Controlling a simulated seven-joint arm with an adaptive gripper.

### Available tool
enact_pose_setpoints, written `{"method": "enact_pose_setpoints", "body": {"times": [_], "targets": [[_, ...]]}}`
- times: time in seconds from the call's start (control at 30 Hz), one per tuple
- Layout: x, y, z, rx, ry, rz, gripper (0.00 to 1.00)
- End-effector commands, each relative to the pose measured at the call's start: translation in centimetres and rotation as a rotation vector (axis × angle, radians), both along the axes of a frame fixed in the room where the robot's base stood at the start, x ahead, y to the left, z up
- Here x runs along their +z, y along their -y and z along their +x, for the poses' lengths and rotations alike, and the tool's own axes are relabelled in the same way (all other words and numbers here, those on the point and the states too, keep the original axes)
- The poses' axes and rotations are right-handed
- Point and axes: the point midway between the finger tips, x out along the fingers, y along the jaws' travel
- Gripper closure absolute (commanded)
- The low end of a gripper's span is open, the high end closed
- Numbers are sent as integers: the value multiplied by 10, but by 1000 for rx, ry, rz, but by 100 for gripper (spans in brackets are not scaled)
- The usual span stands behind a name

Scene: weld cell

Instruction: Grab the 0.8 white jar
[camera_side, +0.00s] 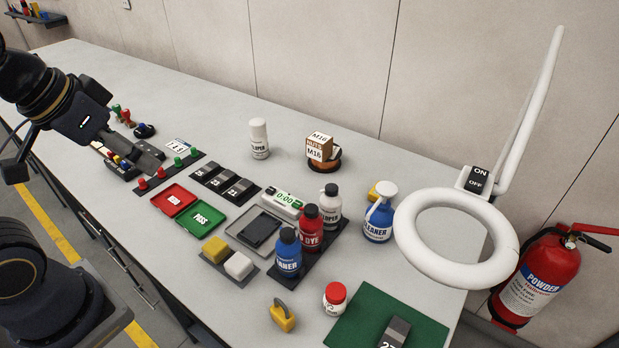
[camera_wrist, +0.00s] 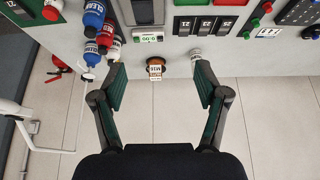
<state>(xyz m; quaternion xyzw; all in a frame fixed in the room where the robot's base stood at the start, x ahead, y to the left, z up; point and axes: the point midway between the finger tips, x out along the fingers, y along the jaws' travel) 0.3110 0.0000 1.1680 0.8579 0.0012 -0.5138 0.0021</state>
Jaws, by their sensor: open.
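A small white jar with a red lid (camera_side: 335,299) stands upright at the front of the table, beside the green mat, in the side view. Its label is too small to read as 0.8 with certainty. In the wrist view a white jar with a red lid (camera_wrist: 52,10) shows at the top left edge, partly cut off. My gripper (camera_wrist: 161,80) is open and empty in the wrist view, its two fingers wide apart. The jar is well left of and above the fingers in that picture, not between them.
A yellow padlock (camera_side: 283,317) and a green mat (camera_side: 355,325) flank the jar. Blue (camera_side: 288,254), red (camera_side: 310,230) and white (camera_side: 329,206) bottles stand behind it. A white ring lamp (camera_side: 405,225) overhangs the right. The far left tabletop (camera_side: 185,105) is clear.

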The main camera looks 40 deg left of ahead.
Motion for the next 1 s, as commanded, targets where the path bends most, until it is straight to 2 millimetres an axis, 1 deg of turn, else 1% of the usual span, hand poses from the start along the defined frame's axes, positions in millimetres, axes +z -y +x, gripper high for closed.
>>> {"method": "enact_pose_setpoints", "body": {"times": [0.07, 0.1, 0.17, 0.23, 0.3, 0.37, 0.4, 0.47, 0.53, 0.57, 0.6, 0.63, 0.67, 0.7, 0.77, 0.8, 0.9, 1.0], "targets": [[0, 0, -1, 29, -3, -16, 26], [7, 0, 2, 61, 10, -33, 26], [25, 1, 14, 111, 31, -62, 26], [38, 9, 33, 135, 14, -94, 26], [46, 23, 55, 137, -21, -118, 26], [49, 40, 76, 130, -57, -134, 26], [48, 54, 89, 120, -85, -141, 26], [44, 79, 109, 99, -133, -144, 26], [31, 114, 130, 65, -193, -139, 26], [24, 131, 138, 48, -221, -133, 26], [12, 154, 146, 22, -256, -122, 26], [2, 171, 150, 3, -282, -112, 26], [-9, 187, 153, -18, -307, -100, 26], [-23, 207, 154, -47, -339, -81, 26], [-45, 234, 152, -92, -381, -51, 26], [-59, 249, 149, -122, -406, -31, 26], [-89, 274, 136, -179, -457, 15, 26], [-108, 286, 123, -213, -492, 48, 26]]}}
